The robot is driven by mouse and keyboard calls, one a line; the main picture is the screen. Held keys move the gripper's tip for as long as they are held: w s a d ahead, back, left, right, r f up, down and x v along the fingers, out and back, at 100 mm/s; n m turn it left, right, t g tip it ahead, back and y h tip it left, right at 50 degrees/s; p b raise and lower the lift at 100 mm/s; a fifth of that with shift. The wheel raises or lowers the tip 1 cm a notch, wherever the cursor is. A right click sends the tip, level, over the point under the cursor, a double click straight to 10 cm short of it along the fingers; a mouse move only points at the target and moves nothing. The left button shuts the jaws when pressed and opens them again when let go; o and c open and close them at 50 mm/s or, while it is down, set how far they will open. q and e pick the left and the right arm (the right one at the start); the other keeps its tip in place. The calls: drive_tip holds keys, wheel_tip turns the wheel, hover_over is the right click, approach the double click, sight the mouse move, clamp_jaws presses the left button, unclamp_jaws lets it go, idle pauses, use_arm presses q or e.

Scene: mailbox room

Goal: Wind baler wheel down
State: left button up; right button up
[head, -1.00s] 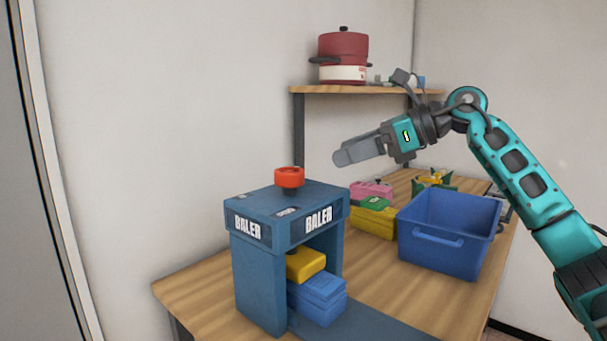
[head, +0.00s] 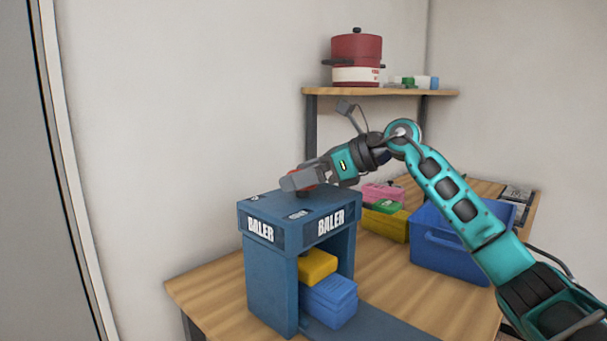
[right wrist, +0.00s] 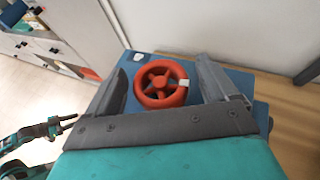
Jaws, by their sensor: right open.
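The blue baler (head: 273,277) stands on the wooden table, with a yellow block (head: 317,266) above a blue stack (head: 330,299) inside its frame. The red baler wheel (right wrist: 162,84) is on its top; in the head view my gripper hides most of it. My right gripper (head: 290,182) is at the wheel, over the baler top. In the right wrist view the open fingers (right wrist: 166,82) stand on either side of the wheel, with a gap on both sides.
A blue bin (head: 440,250) stands right of the baler, under my right arm. Pink and yellow boxes (head: 385,222) sit behind it. A shelf (head: 390,92) holds a red pot (head: 357,58) at the back. The wall is close behind the baler.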

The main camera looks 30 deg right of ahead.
drive_tip(key=c, duration=1)
drive_tip(key=shift+o, duration=0.2)
